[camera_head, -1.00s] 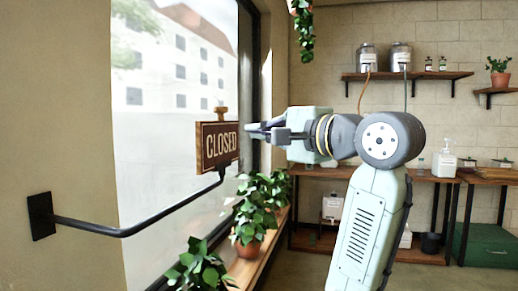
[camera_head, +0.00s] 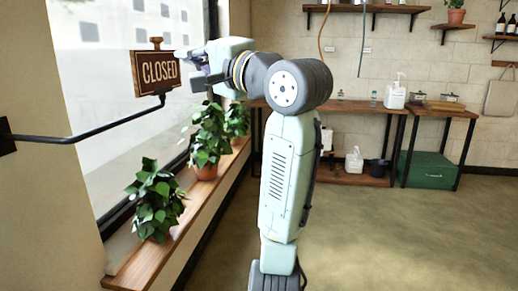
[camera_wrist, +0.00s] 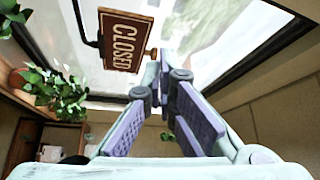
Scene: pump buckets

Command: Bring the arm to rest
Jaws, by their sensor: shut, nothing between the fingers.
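My gripper (camera_head: 186,55) is at the end of my raised, bent arm, just right of the CLOSED sign (camera_head: 155,71) in the head view. In the wrist view the two purple-padded fingers (camera_wrist: 165,72) come together at their tips with nothing between them. The wooden sign (camera_wrist: 125,41) hangs just beyond and to the left of the fingertips there. Whether the fingertips touch the sign's knob is hard to tell. The sign is on a black wall bracket (camera_head: 90,133).
A wooden sill (camera_head: 150,262) with several potted plants (camera_head: 155,200) runs under the window, left of my arm. Workbenches with a white pump bottle (camera_head: 395,95) and a green chest (camera_head: 428,170) stand at the back wall. Floor at the right is clear.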

